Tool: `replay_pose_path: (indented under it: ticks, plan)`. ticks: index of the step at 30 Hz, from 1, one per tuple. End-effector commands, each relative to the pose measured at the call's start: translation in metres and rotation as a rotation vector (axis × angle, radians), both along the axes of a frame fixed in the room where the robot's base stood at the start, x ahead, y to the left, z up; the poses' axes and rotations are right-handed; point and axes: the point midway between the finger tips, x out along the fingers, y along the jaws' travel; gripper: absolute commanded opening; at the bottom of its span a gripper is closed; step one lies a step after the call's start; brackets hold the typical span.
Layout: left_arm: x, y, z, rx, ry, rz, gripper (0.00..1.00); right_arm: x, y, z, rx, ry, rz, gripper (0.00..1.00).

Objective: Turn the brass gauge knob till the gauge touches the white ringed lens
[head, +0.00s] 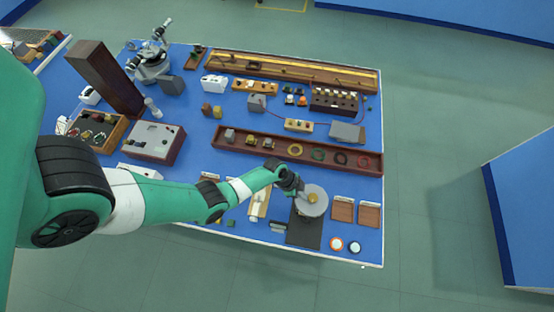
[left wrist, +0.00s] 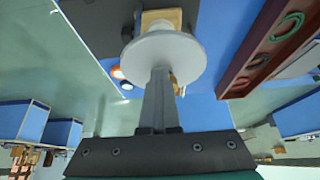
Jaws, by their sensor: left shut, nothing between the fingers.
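The gauge stand shows in the head view as a pale grey disc (head: 318,208) over a dark base plate (head: 304,233). A small brass piece (head: 311,197), likely the knob, shows at the disc's middle. My left gripper (head: 293,186) is at the disc's upper left edge. In the left wrist view its shut, empty fingers (left wrist: 160,78) overlap the disc (left wrist: 163,50); whether they touch cannot be told. A brass-coloured bit shows just right of the fingers, partly hidden. The white ringed lens (head: 354,246) lies flat near the table's front edge, beside an orange ringed one (head: 337,243).
Two brown trays (head: 343,210) lie right of the disc. A long wooden rack (head: 298,150) with rings and blocks stands behind it. Small pieces lie left of the base plate, under my left arm. The blue table's (head: 375,235) right edge is close by.

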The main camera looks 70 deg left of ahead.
Motion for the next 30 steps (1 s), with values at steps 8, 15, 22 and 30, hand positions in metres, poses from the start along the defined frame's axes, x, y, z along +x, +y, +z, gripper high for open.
replay_pose_path:
  ticks: [8, 15, 22, 30]
  plan:
    - [0.0043, 0.0001, 0.0024, 0.0, -0.011, 0.001, 0.0, 0.0, 0.0, -0.0003, 0.0, 0.0, 0.0, 0.5]
    - [0.0069, 0.0041, 0.003, 0.0, -0.014, 0.002, 0.0, 0.0, 0.0, -0.0008, 0.0, 0.0, 0.0, 0.5]
    - [0.0102, 0.0088, 0.0035, 0.002, -0.017, 0.003, 0.0, 0.0, 0.0, -0.0018, 0.0, 0.0, 0.0, 0.5]
    - [0.0117, 0.0094, 0.0048, 0.002, -0.019, 0.003, 0.0, 0.0, 0.0, -0.0015, 0.0, 0.0, 0.0, 0.5]
